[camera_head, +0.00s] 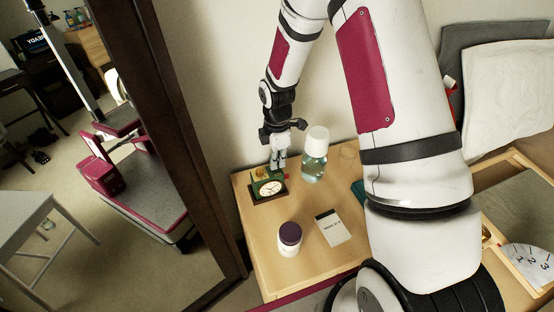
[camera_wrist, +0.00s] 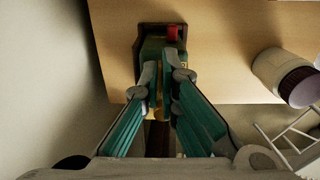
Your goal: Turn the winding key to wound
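A small desk clock (camera_head: 268,189) with a pale round dial, dark frame and green body stands at the back left of the wooden bedside table. A brass-coloured part (camera_head: 261,173) shows on top of it. My gripper (camera_head: 278,166) points down right at the clock's rear top. In the wrist view my gripper (camera_wrist: 165,75) has its fingers drawn close over the clock's green body (camera_wrist: 154,45), with a narrow gap between them. A yellow part (camera_wrist: 155,106) shows low between the fingers. The winding key is not clearly visible, and I cannot tell whether the fingers hold it.
A wall is behind; a dark-framed mirror (camera_head: 165,130) stands left.

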